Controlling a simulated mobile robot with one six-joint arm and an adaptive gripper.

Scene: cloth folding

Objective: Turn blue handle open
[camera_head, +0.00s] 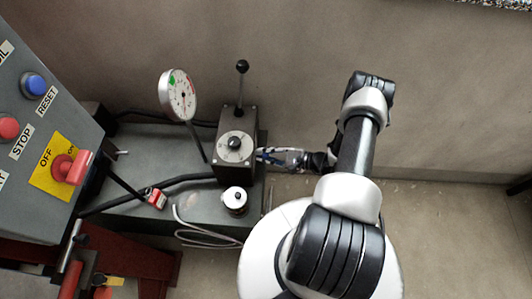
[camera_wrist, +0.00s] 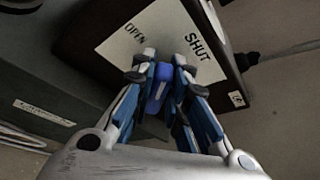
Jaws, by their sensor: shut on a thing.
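The blue handle (camera_wrist: 157,92) shows in the wrist view between my fingers, in front of a white plate (camera_wrist: 172,38) marked OPEN and SHUT. My gripper (camera_wrist: 160,76) is shut on the handle, with one finger on each side. In the head view my gripper (camera_head: 268,156) reaches from the right to the right side of a dark box (camera_head: 235,170). The handle is hidden there. The wrist view does not show clearly which label the handle points to.
The box has a round dial (camera_head: 236,146) and a black-knobbed lever (camera_head: 241,85). A gauge (camera_head: 178,95) stands to its left, and a small white-topped part (camera_head: 235,199) in front. A control panel (camera_head: 45,110) with buttons and a red switch fills the left side. Floor at right is clear.

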